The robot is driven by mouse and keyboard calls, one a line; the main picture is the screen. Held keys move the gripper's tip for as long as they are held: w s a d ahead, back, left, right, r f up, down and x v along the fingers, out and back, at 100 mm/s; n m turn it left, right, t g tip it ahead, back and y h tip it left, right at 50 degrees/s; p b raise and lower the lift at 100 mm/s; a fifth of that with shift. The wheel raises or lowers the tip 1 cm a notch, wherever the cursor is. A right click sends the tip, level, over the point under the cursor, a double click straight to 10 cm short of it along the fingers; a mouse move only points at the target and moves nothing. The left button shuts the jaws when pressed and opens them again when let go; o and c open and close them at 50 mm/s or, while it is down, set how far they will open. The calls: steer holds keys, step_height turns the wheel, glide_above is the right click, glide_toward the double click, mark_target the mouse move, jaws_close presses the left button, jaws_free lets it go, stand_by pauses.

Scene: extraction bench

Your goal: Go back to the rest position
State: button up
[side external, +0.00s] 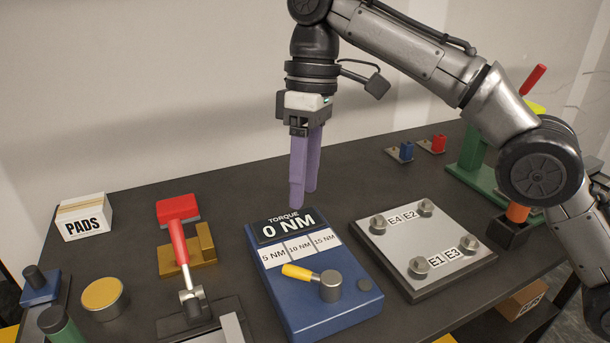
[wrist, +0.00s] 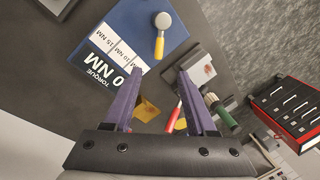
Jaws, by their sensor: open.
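My gripper (side external: 303,190) has purple fingers that point down above the back edge of the blue torque box (side external: 330,305). Its fingers are apart with nothing between them, as the wrist view also shows (wrist: 158,75). The box's black display (side external: 285,224) reads "TORQUE 0 NM". Below it, a white strip is marked 5, 10 and 15 NM. A yellow-handled lever (side external: 299,272) sits on a grey knob and points left, towards the 5 NM side. In the wrist view, the blue box (wrist: 160,25) is at the top, beyond the fingertips.
A grey plate (side external: 440,245) with several bolts, labelled E1 to E4, lies right of the box. A red-handled lever tool (side external: 178,230) and a PADS box (side external: 84,217) stand left. Space above the bench is open.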

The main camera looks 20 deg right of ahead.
steer(key=shift+r, duration=0.1)
stand_by(0.5)
steer(key=s+d+r+m+t, duration=0.2)
steer(key=s+d+r, duration=0.1)
steer(key=d+r, duration=0.7)
steer(key=s+d+r+m+t, duration=0.2)
steer(key=s+d+m, duration=0.1)
steer(key=s+d, duration=0.75)
steer(key=s+d+f+m+t, duration=0.2)
steer(key=s+d+f+m, duration=0.1)
steer(key=s+d+f, duration=0.55)
steer(key=s+d+f+m+t+h, duration=0.1)
steer(key=s+d+f, duration=0.1)
steer(key=f, duration=1.1)
steer(key=shift+s+f+h, duration=0.15)
steer(key=shift+s+h, duration=0.15)
steer(key=shift+s, duration=0.45)
